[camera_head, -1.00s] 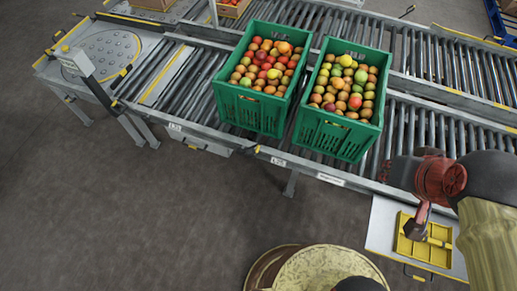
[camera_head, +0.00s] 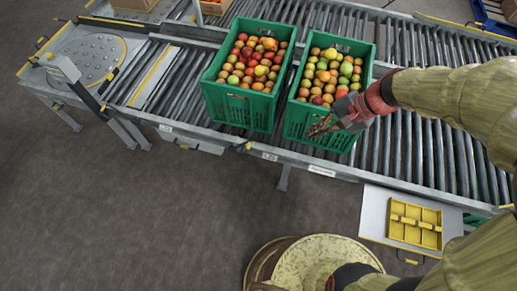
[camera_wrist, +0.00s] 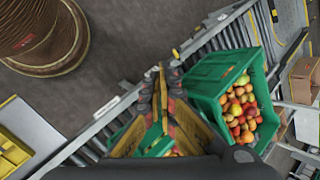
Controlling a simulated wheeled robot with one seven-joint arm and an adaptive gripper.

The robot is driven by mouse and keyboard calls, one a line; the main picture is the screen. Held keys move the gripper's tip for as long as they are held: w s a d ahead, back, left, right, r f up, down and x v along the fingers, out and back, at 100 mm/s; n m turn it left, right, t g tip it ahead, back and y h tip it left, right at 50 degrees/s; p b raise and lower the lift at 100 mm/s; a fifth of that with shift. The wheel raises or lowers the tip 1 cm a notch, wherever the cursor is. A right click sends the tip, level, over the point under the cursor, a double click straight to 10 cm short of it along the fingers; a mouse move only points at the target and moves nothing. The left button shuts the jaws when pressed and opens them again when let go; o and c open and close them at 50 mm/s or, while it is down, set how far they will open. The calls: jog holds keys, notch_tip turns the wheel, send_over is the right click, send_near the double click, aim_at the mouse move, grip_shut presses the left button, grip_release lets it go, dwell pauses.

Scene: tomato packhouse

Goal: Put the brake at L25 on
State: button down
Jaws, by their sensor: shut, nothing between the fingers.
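A small yellow-tipped lever (camera_head: 248,146) sits on the front rail of the near roller conveyor, below the left green crate. A white label (camera_head: 270,156) is just right of it, its text too small to read surely. The lever also shows in the wrist view (camera_wrist: 176,53), close to the fingertips. Another label (camera_head: 165,128) is further left on the rail. My gripper (camera_head: 314,129) is shut and empty, in front of the right crate and right of the lever. In the wrist view its closed fingertips (camera_wrist: 161,70) point toward the rail.
Two green crates of tomatoes, left (camera_head: 238,105) and right (camera_head: 310,120), stand on the rollers behind the rail. A grey shelf with a yellow tray (camera_head: 415,226) is at lower right.

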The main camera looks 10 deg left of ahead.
jog(key=w+a+f+m+y, duration=0.1)
jog(key=f+m, duration=0.3)
jog(key=f, duration=0.5)
jog(key=w+a+f+m+y+p, duration=0.1)
jog(key=w+a+f+m+y, duration=0.1)
jog(key=f, duration=0.8)
jog(key=w+a+f+m+t+y, duration=0.1)
jog(key=w+a+f+m, duration=0.2)
jog(key=f+m, duration=0.3)
notch_tip(320, 180, down, 4)
jog(key=shift+w+r+y+p, duration=0.1)
jog(key=shift+w+y+p, duration=0.2)
jog(key=shift+y+p, duration=0.1)
jog(key=s+a+r+b+x, duration=0.1)
jog(key=r+b+x, duration=0.1)
jog(key=x, duration=1)
jog(key=shift+w+a+b, duration=0.5)
jog(key=shift+a+b, duration=0.15)
jog(key=shift+b, duration=0.25)
jog(key=shift+a+r+h+p, duration=0.4)
jog(key=shift+a+r+p, duration=0.1)
jog(key=shift+p, duration=0.15)
